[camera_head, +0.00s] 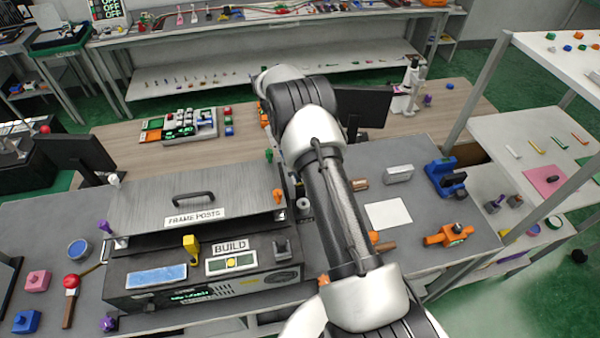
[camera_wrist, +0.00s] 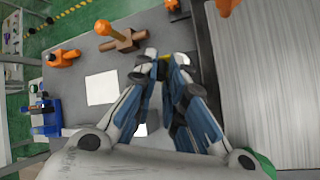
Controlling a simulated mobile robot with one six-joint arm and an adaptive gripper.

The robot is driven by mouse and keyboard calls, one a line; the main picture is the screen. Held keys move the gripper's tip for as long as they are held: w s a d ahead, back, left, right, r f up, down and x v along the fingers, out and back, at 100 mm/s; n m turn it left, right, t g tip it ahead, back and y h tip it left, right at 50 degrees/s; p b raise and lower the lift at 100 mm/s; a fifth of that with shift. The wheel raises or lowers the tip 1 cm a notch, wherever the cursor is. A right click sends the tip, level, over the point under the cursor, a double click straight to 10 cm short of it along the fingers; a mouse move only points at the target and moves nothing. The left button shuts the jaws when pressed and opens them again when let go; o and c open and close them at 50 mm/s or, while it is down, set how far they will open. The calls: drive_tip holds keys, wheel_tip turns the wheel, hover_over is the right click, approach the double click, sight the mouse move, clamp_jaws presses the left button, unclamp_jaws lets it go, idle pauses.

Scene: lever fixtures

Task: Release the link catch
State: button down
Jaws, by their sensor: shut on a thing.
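My gripper (camera_wrist: 166,64) shows in the wrist view, its fingertips close together beside the lid. A small yellow part (camera_wrist: 167,57) shows between the tips, and the gripper is shut on it. The fingers hide most of this part, so I cannot tell its full shape or whether it is the link catch. In the head view my arm hides the gripper and the spot under it. An orange-knobbed lever on a brown cross-shaped base (camera_wrist: 124,40) stands near the fingertips, apart from them.
The grey lid marked FRAME POSTS (camera_head: 150,195) lies left of my arm, above the BUILD unit (camera_head: 125,287). A white sheet (camera_head: 389,214), an orange fixture (camera_head: 447,235) and a blue fixture (camera_head: 445,178) are to the right. Bare grey bench surrounds the sheet.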

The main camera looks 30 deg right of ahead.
drive_tip(key=shift+w+d+g, duration=0.1)
drive_tip(key=shift+w+g, duration=0.15)
drive_tip(key=shift+g, duration=0.15)
idle(0.3)
drive_tip(key=c, duration=1.7)
unclamp_jaws()
drive_tip(key=shift+o, duration=0.2)
wheel_tip(320, 180, up, 10)
